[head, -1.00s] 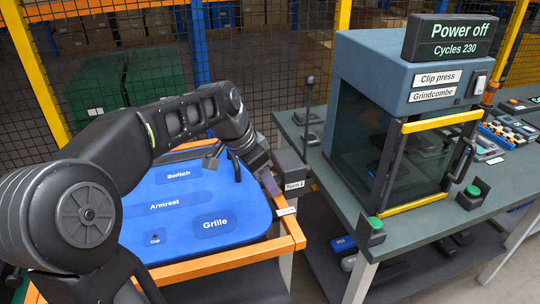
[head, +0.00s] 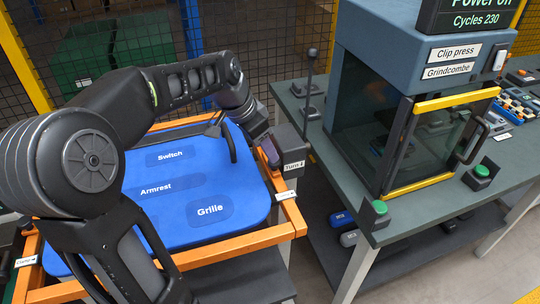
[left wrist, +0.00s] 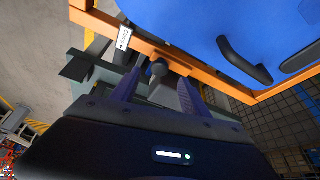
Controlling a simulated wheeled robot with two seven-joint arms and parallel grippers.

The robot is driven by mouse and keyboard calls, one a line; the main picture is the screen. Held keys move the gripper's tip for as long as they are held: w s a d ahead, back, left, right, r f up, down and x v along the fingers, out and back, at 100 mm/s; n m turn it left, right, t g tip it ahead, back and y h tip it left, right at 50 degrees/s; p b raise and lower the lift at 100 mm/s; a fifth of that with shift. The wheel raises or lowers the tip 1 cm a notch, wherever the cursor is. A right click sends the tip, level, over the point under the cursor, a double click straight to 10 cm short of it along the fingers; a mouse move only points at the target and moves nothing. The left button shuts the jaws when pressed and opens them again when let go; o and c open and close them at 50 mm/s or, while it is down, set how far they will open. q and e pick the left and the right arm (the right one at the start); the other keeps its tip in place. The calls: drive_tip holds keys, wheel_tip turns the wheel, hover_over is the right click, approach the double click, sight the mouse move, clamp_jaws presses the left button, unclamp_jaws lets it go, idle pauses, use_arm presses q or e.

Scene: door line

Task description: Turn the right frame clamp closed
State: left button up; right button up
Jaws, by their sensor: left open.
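My left gripper (head: 269,153) is at the right side of the orange frame (head: 230,243), beside a grey box with a "Turn" label (head: 293,166). In the left wrist view the gripper (left wrist: 160,78) is open, its two fingers apart. In the head view the gripper hides the clamp. A white label (left wrist: 124,39) is on the rail. My right gripper is out of view.
The blue panel (head: 165,187) with labelled areas and a dark handle lies in the frame. A grey bench (head: 330,178) with the clip press (head: 400,60) and green buttons (head: 380,207) stands close on the right. A thin post (head: 309,90) rises behind the gripper. Mesh fencing is behind.

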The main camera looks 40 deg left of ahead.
sight(270, 163)
use_arm(q)
drive_tip(key=x, duration=0.5)
drive_tip(key=shift+f+p, duration=0.2)
drive_tip(key=shift+p, duration=0.1)
clamp_jaws()
idle(0.3)
idle(0.8)
